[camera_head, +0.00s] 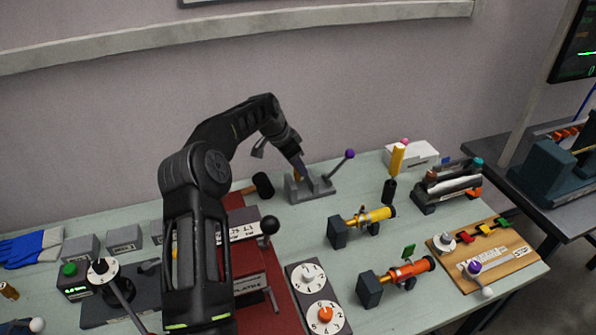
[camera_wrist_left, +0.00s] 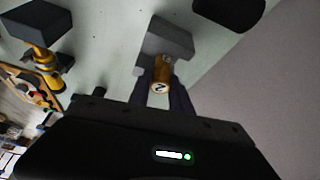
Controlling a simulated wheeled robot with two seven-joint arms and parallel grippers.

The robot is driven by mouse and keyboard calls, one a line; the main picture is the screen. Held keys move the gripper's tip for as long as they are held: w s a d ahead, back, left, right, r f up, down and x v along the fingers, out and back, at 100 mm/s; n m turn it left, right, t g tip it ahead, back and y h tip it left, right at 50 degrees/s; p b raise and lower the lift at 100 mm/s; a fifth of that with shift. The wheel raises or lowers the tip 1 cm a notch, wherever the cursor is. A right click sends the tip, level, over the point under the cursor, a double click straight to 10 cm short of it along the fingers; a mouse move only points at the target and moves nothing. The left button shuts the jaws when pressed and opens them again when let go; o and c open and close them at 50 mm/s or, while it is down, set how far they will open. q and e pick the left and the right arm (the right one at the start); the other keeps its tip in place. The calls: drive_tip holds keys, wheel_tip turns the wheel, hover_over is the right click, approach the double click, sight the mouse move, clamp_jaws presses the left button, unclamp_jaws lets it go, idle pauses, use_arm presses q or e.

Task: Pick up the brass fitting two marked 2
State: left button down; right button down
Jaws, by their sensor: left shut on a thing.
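The brass fitting two (camera_wrist_left: 162,76) is a short, gold-coloured cylinder with a dark "2" on its end face, seen in the left wrist view. My left gripper (camera_wrist_left: 163,92) is shut on it, with one finger on each side. In the head view my left gripper (camera_head: 299,172) points down at the grey block with the purple-knobbed lever (camera_head: 316,190). The fitting is mostly hidden there by the fingers. I cannot tell whether it still touches the block. My right gripper is not in view.
A black mallet head (camera_head: 263,186) lies left of the block. A yellow tube pump (camera_head: 362,223) and an orange one (camera_head: 397,280) stand in front to the right. A black-handled yellow tool (camera_head: 391,185) stands upright nearby. A red mat (camera_head: 282,300) lies beside my arm.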

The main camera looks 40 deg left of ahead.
use_arm(q)
wheel_tip(320, 180, up, 5)
drive_tip(key=shift+r+p, duration=0.2)
drive_tip(key=shift+p, duration=0.2)
idle(0.3)
